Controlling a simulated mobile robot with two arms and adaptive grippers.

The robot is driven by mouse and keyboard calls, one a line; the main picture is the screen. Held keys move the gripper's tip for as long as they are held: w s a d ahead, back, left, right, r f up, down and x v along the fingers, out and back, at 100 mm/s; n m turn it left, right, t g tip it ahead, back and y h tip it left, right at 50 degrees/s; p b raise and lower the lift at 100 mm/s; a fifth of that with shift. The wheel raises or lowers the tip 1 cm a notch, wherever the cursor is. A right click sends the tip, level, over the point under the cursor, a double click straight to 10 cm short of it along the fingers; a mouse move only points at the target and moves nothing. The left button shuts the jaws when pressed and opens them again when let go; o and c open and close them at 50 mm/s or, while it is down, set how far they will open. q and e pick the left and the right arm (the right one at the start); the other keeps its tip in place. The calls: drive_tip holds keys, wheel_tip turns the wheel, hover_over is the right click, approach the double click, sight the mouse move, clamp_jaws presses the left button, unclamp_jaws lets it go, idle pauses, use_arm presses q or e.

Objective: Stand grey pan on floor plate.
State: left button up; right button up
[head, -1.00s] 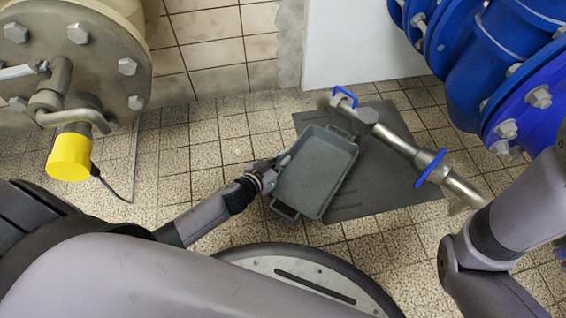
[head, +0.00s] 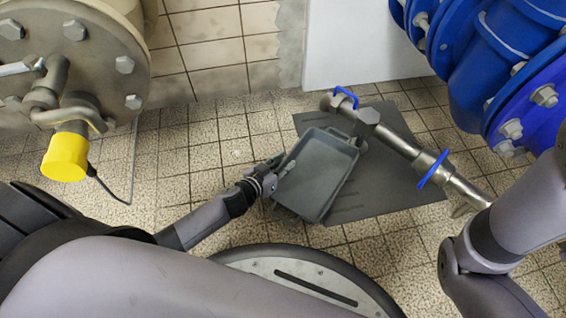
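The grey pan (head: 322,178) is a rectangular tray with raised walls and a handle at each short end. It appears tilted, with its inside facing up towards me. It overlaps the left part of the dark grey floor plate (head: 402,185) in the head view; I cannot tell whether it touches the plate. My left gripper (head: 279,171) is at the pan's left long wall and appears shut on its rim. The fingertips are small and partly hidden by the pan. My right arm shows at the right edge, but its gripper is out of view.
A steel pipe (head: 398,142) with blue handles crosses above the plate, close to the pan's far right corner. Large blue flanged pipes (head: 500,75) stand at the right. A cream flanged pipe with a yellow cap (head: 65,157) is at the left.

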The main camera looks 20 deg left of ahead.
use_arm(q)
drive_tip(key=shift+s+r+p, duration=0.3)
drive_tip(key=shift+r+p, duration=0.05)
drive_tip(key=p+v, duration=0.5)
drive_tip(key=v, duration=0.5)
drive_tip(key=shift+s+a+r, duration=0.15)
drive_tip(key=shift+s+r, duration=0.05)
drive_tip(key=shift+r, duration=0.05)
drive_tip(key=shift+s+a+p, duration=0.1)
drive_tip(key=shift+s+p, duration=0.2)
drive_tip(key=shift+s, duration=0.05)
